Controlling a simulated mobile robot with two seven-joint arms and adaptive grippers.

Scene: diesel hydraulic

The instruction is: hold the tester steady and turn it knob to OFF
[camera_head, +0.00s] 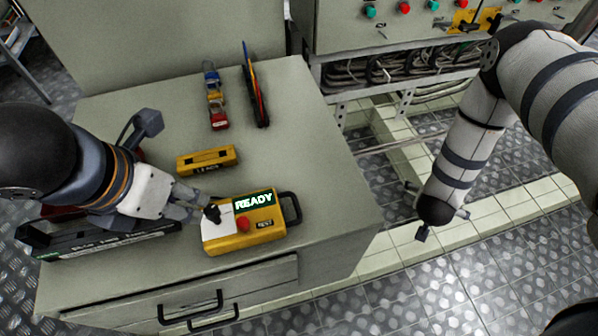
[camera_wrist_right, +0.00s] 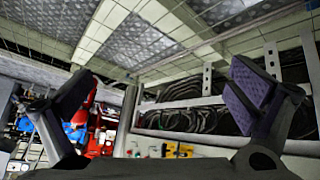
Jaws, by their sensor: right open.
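The tester (camera_head: 262,231) is a yellow box with a green-lit screen reading READY, a red button and a dark handle on its right side. It lies near the front edge of the grey cabinet top. A small dark part, seemingly the knob (camera_head: 212,213), shows on the white left area of its face. My left gripper (camera_head: 203,212) reaches in from the left with its fingertips at this dark part. Whether they grip it or only touch it is unclear, and the knob's setting cannot be read. My right gripper (camera_head: 437,222) is well right of the cabinet, over the floor. Its fingers are spread and empty in the right wrist view (camera_wrist_right: 160,100).
On the grey cabinet top (camera_head: 320,170) lie a yellow block (camera_head: 207,160), a red, yellow and blue item (camera_head: 215,95) and a thin upright tool set (camera_head: 254,85). A dark case (camera_head: 110,245) sits under my left arm. A control panel (camera_head: 420,25) stands behind. The cabinet top's right side is clear.

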